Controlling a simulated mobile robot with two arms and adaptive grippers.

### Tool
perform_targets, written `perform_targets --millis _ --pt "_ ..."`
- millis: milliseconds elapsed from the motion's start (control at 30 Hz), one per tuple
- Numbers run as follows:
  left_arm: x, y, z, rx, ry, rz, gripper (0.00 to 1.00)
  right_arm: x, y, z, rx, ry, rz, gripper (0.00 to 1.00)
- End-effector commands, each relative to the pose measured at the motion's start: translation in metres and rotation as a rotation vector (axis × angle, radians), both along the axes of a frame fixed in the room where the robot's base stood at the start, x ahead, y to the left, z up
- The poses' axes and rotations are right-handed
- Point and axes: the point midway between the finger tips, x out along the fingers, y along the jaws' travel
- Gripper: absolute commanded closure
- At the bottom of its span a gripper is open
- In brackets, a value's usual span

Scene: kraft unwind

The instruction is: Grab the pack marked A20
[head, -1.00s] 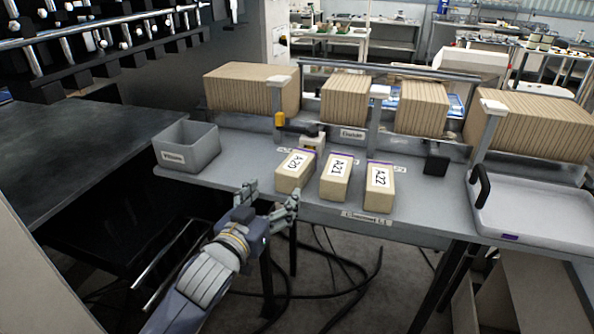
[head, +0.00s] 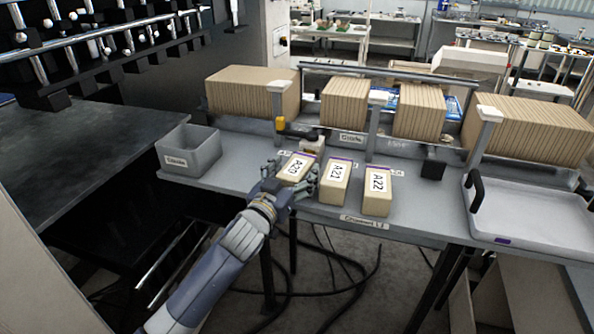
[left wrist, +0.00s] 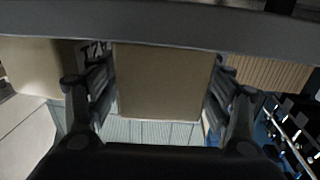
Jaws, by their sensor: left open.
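The pack marked A20 (head: 297,168) is a tan block with a white label, leftmost of three packs near the front of the grey table. My left gripper (head: 291,177) is open with its fingers on either side of that pack. In the left wrist view, a plain tan pack face (left wrist: 165,82) stands between the two open fingers (left wrist: 160,105), with a gap showing at the left finger. The pack marked A21 (head: 334,184) stands just right of the gripper, and the pack marked A22 (head: 377,192) is further right. My right gripper is not in view.
A grey open bin (head: 190,152) stands left of the packs. A white tray (head: 530,212) with a dark handle lies at the right. Rows of brown stock (head: 345,100) stand behind uprights at the back. A small black block (head: 433,169) sits right of A22.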

Motion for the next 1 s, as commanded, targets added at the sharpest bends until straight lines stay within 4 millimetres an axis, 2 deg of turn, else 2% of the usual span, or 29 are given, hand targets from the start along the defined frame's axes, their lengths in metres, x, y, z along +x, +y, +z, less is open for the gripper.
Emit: perform_targets --millis 200,467,700,1000 --pt "0.015 -0.007 0.001 0.000 -0.001 0.001 0.27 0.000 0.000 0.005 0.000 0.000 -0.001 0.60" --pt "0.016 -0.007 0.000 0.000 -0.001 0.000 0.27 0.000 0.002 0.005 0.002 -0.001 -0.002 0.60" --pt "0.016 -0.007 0.000 0.000 -0.001 0.000 0.81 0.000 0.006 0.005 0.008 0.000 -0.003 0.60" --pt "0.016 -0.007 0.003 -0.001 -0.004 0.000 0.81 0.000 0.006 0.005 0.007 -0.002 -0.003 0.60"
